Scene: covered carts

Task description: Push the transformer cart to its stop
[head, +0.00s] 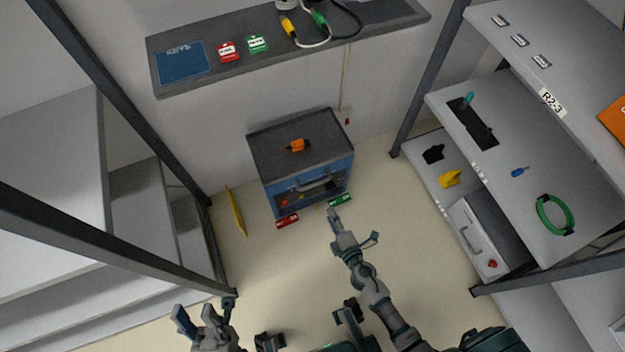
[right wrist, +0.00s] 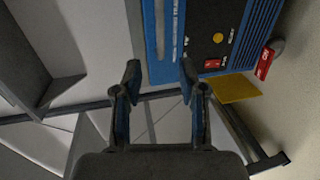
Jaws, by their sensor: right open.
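The blue cart (head: 265,192) with a dark grey top (head: 285,135) stands against the back wall. Its front has a grey handle (head: 318,182) and a dark panel. In the right wrist view, its blue and black face (right wrist: 205,35) lies beyond the fingers. My right gripper (head: 355,225) is open and empty in front of the cart's lower right; the wrist view also shows its spread fingers (right wrist: 160,75). I cannot tell whether they touch the cart. My left gripper (head: 205,305) is open and empty at the lower left, away from the cart.
An orange item (head: 298,146) lies on the cart top. A red tab (head: 287,222) and a green tab (head: 340,200) sit at its base. A yellow panel (head: 236,212) stands to its left. Racks flank both sides; a wall shelf (head: 350,42) is above.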

